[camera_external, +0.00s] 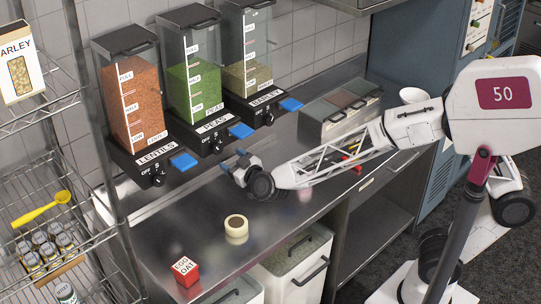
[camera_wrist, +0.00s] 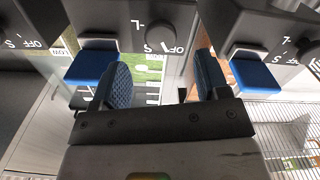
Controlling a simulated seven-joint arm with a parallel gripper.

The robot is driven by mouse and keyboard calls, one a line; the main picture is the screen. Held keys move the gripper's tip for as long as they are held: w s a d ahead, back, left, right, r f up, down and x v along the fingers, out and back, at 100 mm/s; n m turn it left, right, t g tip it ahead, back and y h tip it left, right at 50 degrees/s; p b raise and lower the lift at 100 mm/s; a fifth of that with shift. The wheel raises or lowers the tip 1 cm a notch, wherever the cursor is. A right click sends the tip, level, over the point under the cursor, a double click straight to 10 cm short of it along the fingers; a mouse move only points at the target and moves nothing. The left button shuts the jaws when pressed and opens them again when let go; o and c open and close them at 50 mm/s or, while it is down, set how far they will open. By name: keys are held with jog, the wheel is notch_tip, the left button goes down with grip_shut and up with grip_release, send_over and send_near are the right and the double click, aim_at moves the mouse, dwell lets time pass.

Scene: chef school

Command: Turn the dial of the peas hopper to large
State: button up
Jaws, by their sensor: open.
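The peas hopper (camera_external: 195,88) is the middle one of three on the wall, with green contents and a PEAS label. Its round black dial (camera_external: 217,147) is on the dark base, left of a blue lever (camera_external: 241,130). In the wrist view the dial (camera_wrist: 160,38) shows upside down, with L and OFF marks around it; its exact setting is unclear. My gripper (camera_external: 237,161) is just in front of and below that base, over the counter. In the wrist view my gripper (camera_wrist: 163,78) is open and empty, its blue-padded fingers apart from the dial.
The lentils hopper (camera_external: 133,92) stands left and the barley hopper (camera_external: 246,55) right, each with a dial and blue lever close by. A tape roll (camera_external: 236,226) and a red box (camera_external: 186,271) are on the counter (camera_external: 200,225). A wire rack (camera_external: 105,230) stands at left.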

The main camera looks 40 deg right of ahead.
aim_at(220, 151)
jog(key=shift+w, duration=0.15)
jog(key=shift+w, duration=3.75)
jog(key=shift+c, duration=0.2)
jog(key=c, duration=0.9)
